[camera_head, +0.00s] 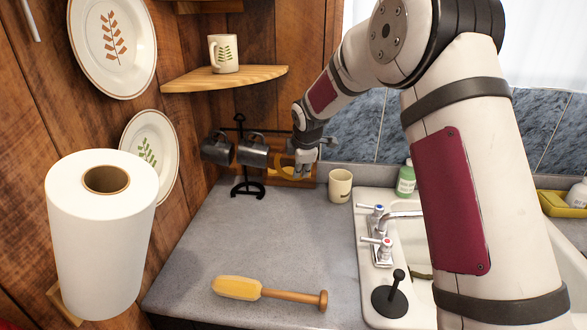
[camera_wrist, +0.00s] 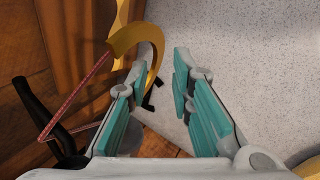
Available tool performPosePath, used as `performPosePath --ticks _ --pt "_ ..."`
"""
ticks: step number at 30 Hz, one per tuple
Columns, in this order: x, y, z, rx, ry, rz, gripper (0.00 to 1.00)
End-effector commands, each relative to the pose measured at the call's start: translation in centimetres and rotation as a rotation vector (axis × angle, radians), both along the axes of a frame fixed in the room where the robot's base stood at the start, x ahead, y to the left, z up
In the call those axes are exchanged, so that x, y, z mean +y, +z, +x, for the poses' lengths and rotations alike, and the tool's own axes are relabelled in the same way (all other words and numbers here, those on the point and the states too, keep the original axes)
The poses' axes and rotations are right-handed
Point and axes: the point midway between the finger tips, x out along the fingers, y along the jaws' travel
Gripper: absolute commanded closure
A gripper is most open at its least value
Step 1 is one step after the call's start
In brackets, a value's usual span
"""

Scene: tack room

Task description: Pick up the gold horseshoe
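The gold horseshoe (camera_head: 286,162) is upright at the back corner of the counter, partly hidden behind a dark mug and my gripper in the head view. In the wrist view the horseshoe (camera_wrist: 142,36) is a yellow-gold curve at the upper left. One limb passes just right of the left fingertip and appears in the gap between the fingers; I cannot tell how deep it lies or whether it touches. My gripper (camera_wrist: 160,75) is open, with teal finger pads apart. In the head view my gripper (camera_head: 302,165) is beside the horseshoe, above the counter.
A black stand (camera_head: 244,188) with dark mugs (camera_head: 252,152) is left of my gripper. A cream mug (camera_head: 340,186) and the sink (camera_head: 366,235) are to the right. A wooden shelf (camera_head: 225,78) is above. A brush (camera_head: 270,292) lies in front; mid-counter is clear. A red strap (camera_wrist: 80,95) hangs left.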

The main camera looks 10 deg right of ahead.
Motion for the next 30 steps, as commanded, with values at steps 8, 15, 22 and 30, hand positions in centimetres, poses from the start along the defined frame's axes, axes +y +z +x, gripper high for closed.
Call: performPosePath --ticks 8,15,22,30 --pt "-0.1 -2.8 1.7 0.004 0.001 0.0 0.79" --pt "-0.2 -4.1 2.6 0.001 0.0 0.0 0.79" --pt "-0.2 -4.1 2.6 0.001 0.0 0.0 0.88" --pt "-0.2 -4.0 2.6 -0.001 0.0 0.0 1.0"
